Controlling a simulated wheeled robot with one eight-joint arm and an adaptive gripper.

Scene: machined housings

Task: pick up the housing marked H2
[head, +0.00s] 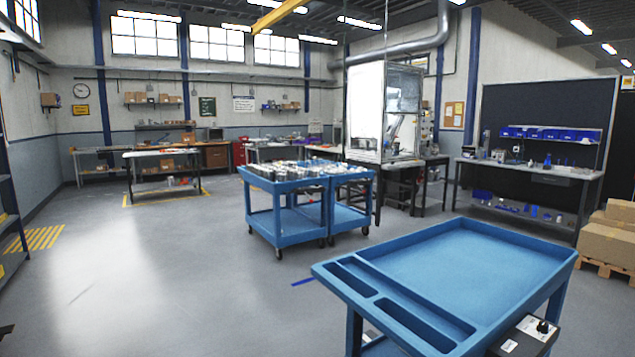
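Several grey metal housings (292,171) stand close together on top of a blue cart in the middle distance. They are too small for me to read any marking, so I cannot tell which one is H2. My gripper is not in this view.
The blue cart (288,222) with the housings stands mid-room, beside a glass-walled enclosure (384,112). A nearer blue cart (478,262) with an empty top is at front right. Boxes on a pallet (608,240) stand at far right. The floor (150,270) at left is clear.

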